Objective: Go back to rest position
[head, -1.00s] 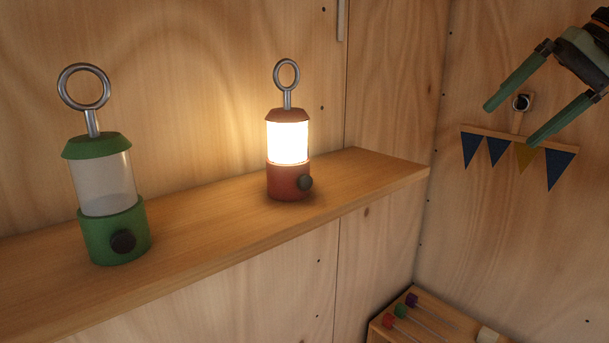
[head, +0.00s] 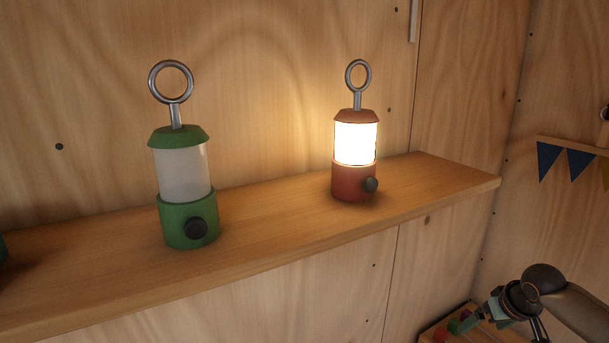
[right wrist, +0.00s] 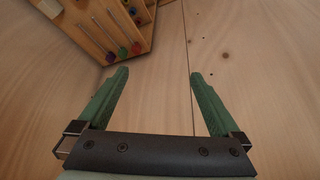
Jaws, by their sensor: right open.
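My right gripper (right wrist: 156,75) is open and empty in the right wrist view, its two green fingers spread apart with bare plywood between them. My left gripper is not in view.
A wooden shelf (head: 285,252) holds a lit red lantern (head: 353,184) and an unlit green lantern (head: 188,222). A rack (right wrist: 142,38) with coloured knobs is near the right gripper. Bunting (head: 580,162) hangs on the right wall.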

